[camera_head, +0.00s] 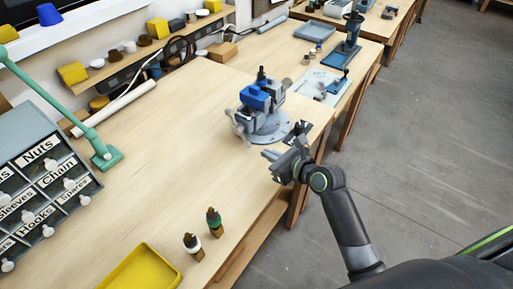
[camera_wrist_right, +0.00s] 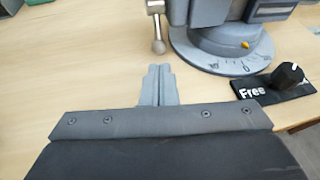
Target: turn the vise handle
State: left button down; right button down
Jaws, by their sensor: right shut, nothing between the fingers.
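The grey vise (camera_head: 268,125) stands on a round base on the wooden bench, with a blue part (camera_head: 255,97) at its top. Its handle (camera_head: 239,129) is a thin grey bar at the near left side of the vise. In the right wrist view the handle (camera_wrist_right: 157,30) hangs down and ends in a ball. My right gripper (camera_head: 269,155) is shut and empty, over the bench at the near side of the vise. In the right wrist view its closed fingers (camera_wrist_right: 157,85) point toward the handle's ball, with a gap between them. My left gripper is out of view.
A black piece marked "Free" with a knob (camera_wrist_right: 275,82) lies right of the vise base. A green lamp arm (camera_head: 105,155) and labelled drawers (camera_head: 40,175) stand at left. A yellow tray (camera_head: 140,268) and two small bottles sit in front. The bench middle is clear.

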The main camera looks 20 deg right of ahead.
aim_at(255, 157)
jog(key=x, duration=0.6)
jog(key=shift+s, duration=0.1)
jog(key=shift+f+p, duration=0.2)
jog(key=shift+p, duration=0.6)
jog(key=shift+w+a+f, duration=0.1)
jog(key=shift+w+f, duration=0.05)
jog(key=shift+w, duration=0.05)
jog(key=shift+f, duration=0.15)
